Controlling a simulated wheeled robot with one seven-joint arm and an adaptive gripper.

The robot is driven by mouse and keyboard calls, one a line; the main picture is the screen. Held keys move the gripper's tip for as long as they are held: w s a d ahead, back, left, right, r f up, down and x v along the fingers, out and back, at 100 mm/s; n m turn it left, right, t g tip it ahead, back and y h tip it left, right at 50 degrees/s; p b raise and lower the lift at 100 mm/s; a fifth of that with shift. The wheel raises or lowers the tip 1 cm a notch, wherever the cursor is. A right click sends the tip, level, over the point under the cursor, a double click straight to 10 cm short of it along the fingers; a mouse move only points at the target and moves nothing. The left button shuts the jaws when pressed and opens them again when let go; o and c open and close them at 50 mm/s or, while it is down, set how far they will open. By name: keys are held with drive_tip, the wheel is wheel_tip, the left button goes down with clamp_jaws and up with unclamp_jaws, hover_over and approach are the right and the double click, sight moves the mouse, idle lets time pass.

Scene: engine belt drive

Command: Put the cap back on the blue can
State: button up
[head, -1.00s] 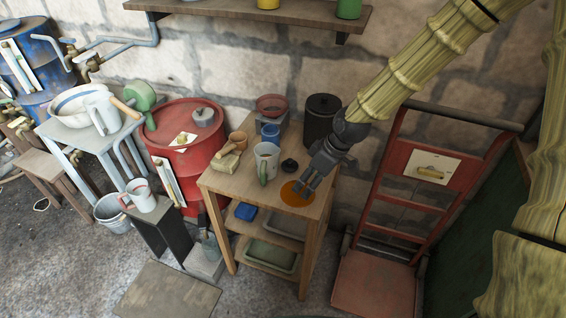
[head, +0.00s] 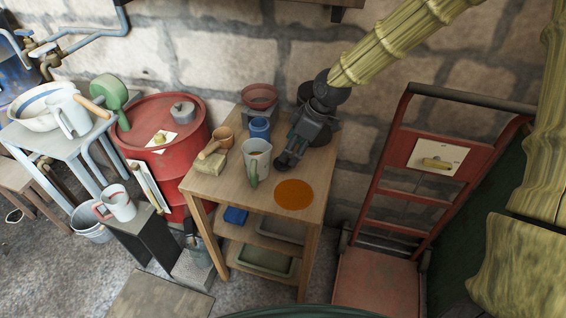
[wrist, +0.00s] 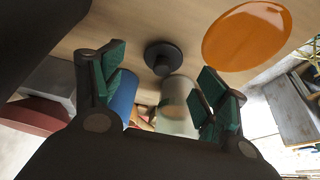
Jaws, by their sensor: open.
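The blue can (head: 259,128) stands on the wooden table, behind the pale mug; it also shows in the wrist view (wrist: 122,97), partly behind the left finger. A small black round cap with a knob (wrist: 163,57) lies on the table top. In the wrist view it is between and beyond my fingertips.
The pale mug with a green handle (head: 256,163) stands close left of my gripper. An orange disc (head: 294,193) lies at the front right. A wooden scoop (head: 217,143), a brush (head: 211,163) and a red bowl (head: 259,96) are also there. A red hand truck (head: 430,160) stands to the right.

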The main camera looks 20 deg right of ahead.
drive_tip(key=shift+a+x, duration=0.25)
drive_tip(key=shift+x, duration=0.85)
drive_tip(key=shift+a+x, duration=0.25)
drive_tip(key=shift+x, duration=0.85)
drive_tip(key=shift+w+a+f, duration=0.1)
drive_tip(key=shift+a+f, duration=0.05)
drive_tip(key=shift+f, duration=0.15)
drive_tip(key=c, duration=0.9)
